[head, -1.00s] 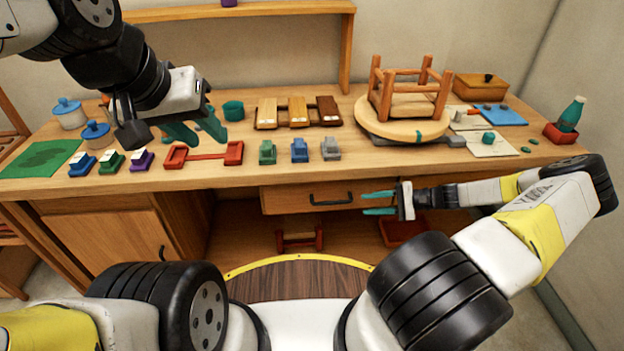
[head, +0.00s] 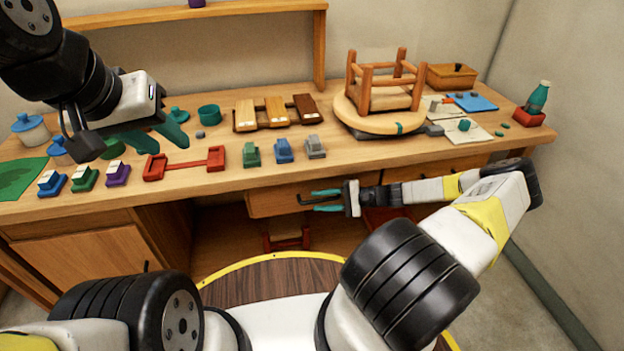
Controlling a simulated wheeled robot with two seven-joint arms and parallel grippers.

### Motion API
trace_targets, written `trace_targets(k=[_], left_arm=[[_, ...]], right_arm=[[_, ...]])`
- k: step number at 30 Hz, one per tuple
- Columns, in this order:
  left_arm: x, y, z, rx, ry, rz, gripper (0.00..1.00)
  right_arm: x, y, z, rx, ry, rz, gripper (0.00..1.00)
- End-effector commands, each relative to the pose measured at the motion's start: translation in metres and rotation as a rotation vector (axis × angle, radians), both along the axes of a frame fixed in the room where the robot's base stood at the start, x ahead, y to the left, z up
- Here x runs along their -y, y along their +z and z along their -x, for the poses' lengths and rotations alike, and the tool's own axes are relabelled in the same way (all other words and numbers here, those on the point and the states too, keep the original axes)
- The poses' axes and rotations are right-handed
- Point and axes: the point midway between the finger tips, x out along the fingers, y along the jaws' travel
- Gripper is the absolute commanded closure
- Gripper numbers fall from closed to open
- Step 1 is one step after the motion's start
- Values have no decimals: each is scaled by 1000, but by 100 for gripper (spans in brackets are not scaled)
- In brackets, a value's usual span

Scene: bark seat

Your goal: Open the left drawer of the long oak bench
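The long oak bench (head: 215,182) runs across the head view. My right gripper (head: 314,201) is open in front of the drawer, one teal finger higher and one lower, level with the handle. I cannot tell whether it touches the handle. My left gripper (head: 160,148) is open and empty above the bench top, near the red holder.
On the top stand the red holder (head: 185,164), several small coloured blocks (head: 284,150), wooden planes (head: 275,111) and an upturned stool (head: 385,85). A cupboard door (head: 85,265) is at lower left. A red bin (head: 385,218) is partly hidden behind my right arm.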

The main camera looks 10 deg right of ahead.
Motion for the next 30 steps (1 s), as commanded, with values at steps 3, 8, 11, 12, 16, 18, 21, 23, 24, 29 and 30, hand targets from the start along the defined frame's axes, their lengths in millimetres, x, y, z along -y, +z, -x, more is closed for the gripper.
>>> trace_targets(k=[3, 8, 11, 12, 16, 18, 21, 23, 24, 29, 30], left_arm=[[0, 0, 0, 0, 0, 0, 64], [0, 0, 0, 0, 0, 0, 64], [0, 0, 0, 0, 0, 0, 64], [0, 0, 0, 0, 0, 0, 64], [0, 0, 0, 0, 0, 0, 64], [0, 0, 0, 0, 0, 0, 64], [0, 0, 0, 0, 0, 0, 64], [0, 0, 0, 0, 0, 0, 64], [0, 0, 0, 0, 0, 0, 64], [0, 0, 0, 0, 0, 0, 64], [0, 0, 0, 0, 0, 0, 64]], right_arm=[[-1, 0, 0, 0, 0, 0, 66], [-1, 0, 0, 0, 0, 0, 70], [-1, 0, 0, 0, 0, 0, 89], [-1, 0, 0, 0, 0, 0, 97], [-1, 0, 0, 0, 0, 0, 100], [-1, 0, 0, 0, 0, 0, 100], [-1, 0, 0, 0, 0, 0, 100], [-1, 0, 0, 1, 0, 0, 100], [-1, 0, 0, 0, 0, 0, 100], [0, 0, 0, 1, 0, 0, 100], [0, 0, 0, 1, 0, 0, 100]])
